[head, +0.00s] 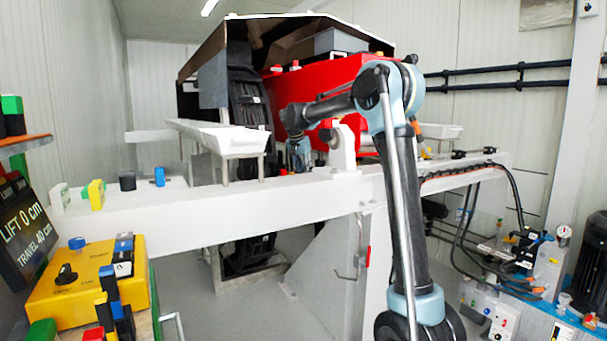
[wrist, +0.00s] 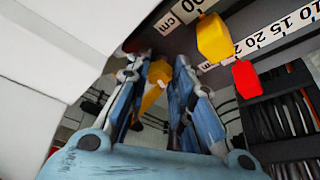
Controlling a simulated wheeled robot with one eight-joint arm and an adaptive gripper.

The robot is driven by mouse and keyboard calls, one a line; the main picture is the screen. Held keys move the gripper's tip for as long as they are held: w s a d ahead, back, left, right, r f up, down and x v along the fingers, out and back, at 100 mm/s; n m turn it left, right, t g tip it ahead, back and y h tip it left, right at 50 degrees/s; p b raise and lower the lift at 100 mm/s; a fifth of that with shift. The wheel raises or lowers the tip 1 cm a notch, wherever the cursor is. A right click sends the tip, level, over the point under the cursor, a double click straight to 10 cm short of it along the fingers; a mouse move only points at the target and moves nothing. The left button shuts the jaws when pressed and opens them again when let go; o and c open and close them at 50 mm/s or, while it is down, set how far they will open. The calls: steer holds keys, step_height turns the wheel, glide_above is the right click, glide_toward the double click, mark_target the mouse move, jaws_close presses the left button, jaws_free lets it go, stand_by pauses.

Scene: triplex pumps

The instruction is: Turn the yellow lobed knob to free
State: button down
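My gripper (head: 299,158) hangs at the arm's end in front of the red machine, above the white beam. In the wrist view its two blue fingers (wrist: 167,66) stand apart with a gap between them. A yellow-orange piece (wrist: 152,98), possibly the yellow lobed knob, shows in that gap, partly hidden by the left finger. I cannot make out its lobes or setting, nor whether a finger touches it. In the head view I cannot make out the knob near my gripper.
A yellow pointer (wrist: 213,38) and a red pointer (wrist: 247,76) sit by centimetre scales right of the fingers. The red machine (head: 335,75), white trough (head: 225,138) and white beam (head: 215,212) surround my gripper closely. A yellow control box (head: 88,285) stands front left.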

steer(key=shift+d+n+y, duration=0.15)
steer(key=shift+n+y, duration=0.3)
steer(key=shift+n, duration=0.75)
steer(key=shift+d+n+y, duration=0.1)
steer(key=shift+n+y, duration=0.35)
steer(key=shift+n, duration=0.75)
steer(key=shift+t, duration=0.3)
steer(key=c, duration=1.4)
jaws_free()
steer(key=shift+o, duration=0.2)
step_height(320, 180, up, 10)
